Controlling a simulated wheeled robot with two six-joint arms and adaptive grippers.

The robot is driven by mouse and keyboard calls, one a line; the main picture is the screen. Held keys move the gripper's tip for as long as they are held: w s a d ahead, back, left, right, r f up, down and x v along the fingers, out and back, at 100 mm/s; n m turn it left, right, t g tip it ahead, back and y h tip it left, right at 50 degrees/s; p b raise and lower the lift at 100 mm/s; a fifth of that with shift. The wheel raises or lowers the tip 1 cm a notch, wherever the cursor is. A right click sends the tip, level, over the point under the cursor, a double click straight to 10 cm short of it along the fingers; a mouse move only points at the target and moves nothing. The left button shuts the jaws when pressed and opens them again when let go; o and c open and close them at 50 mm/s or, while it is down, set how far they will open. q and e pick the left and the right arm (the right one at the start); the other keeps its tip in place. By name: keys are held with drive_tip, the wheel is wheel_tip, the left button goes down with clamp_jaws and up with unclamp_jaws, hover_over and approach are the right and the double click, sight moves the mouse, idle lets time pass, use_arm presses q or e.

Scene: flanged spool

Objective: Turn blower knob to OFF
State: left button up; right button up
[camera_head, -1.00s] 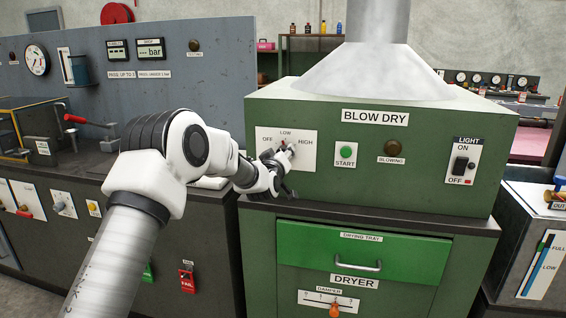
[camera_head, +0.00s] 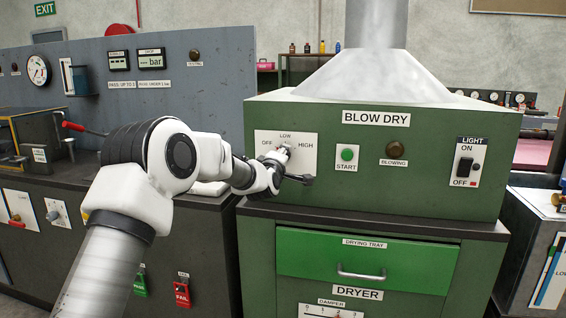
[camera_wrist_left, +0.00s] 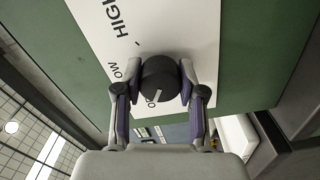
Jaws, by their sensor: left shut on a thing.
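The blower knob (camera_wrist_left: 160,82) is a dark round knob with a pale mark on its lower part, in the left wrist view. It sits on a white plate (camera_head: 303,161) marked OFF, LOW and HIGH, on the front of the green blow dryer. My left gripper (camera_wrist_left: 159,86) is shut on the knob, one finger on each side; in the head view the gripper (camera_head: 283,153) covers most of it. In the wrist view HIGH is at the top, LOW is partly covered at the left, and the OFF label is mostly hidden. My right gripper is not in view.
Right of the plate are a green START button (camera_head: 347,155), a brown BLOWING lamp (camera_head: 397,149) and a light switch (camera_head: 465,166). Below is the green drying tray drawer (camera_head: 310,257) with its handle. A grey cabinet with gauges stands at the left.

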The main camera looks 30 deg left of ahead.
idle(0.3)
use_arm(q)
drive_tip(key=o, duration=1.1)
drive_tip(key=shift+o, duration=0.2)
drive_tip(key=v, duration=1.2)
